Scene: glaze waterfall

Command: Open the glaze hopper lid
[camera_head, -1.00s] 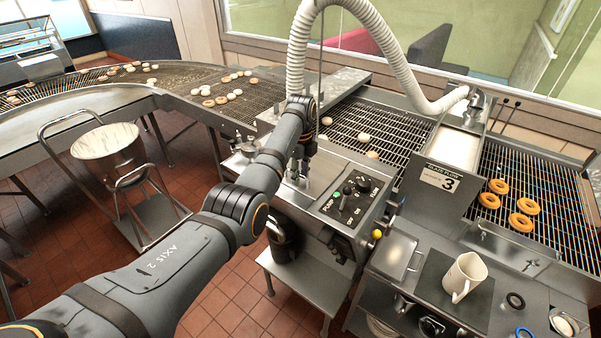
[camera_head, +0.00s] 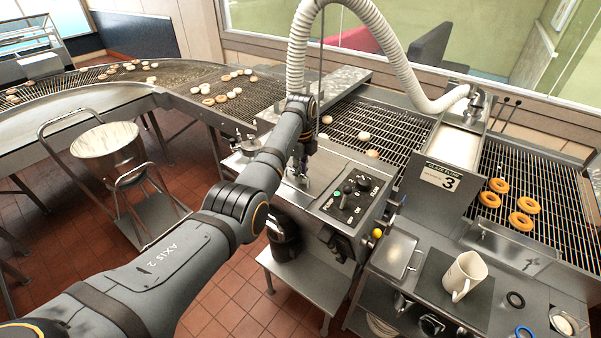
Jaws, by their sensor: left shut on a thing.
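The glaze hopper is the steel cabinet in the middle, with a pump control panel (camera_head: 351,199) on its sloped top. Its steel lid (camera_head: 309,190) lies at the top, left of the panel, and is partly hidden by my left arm. My left gripper (camera_head: 298,171) points down at the lid's handle and is shut on it. The fingertips are small and dark, and the wrist covers part of the grip. The lid looks flat or nearly so; I cannot tell if it is raised. My right gripper is not in view.
A ribbed white hose (camera_head: 297,55) arches just behind my left wrist. A conveyor (camera_head: 385,125) with doughnuts runs behind the hopper. A white jug (camera_head: 464,277) stands on the right counter. A steel bucket (camera_head: 108,148) on a trolley stands at left on the tiled floor.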

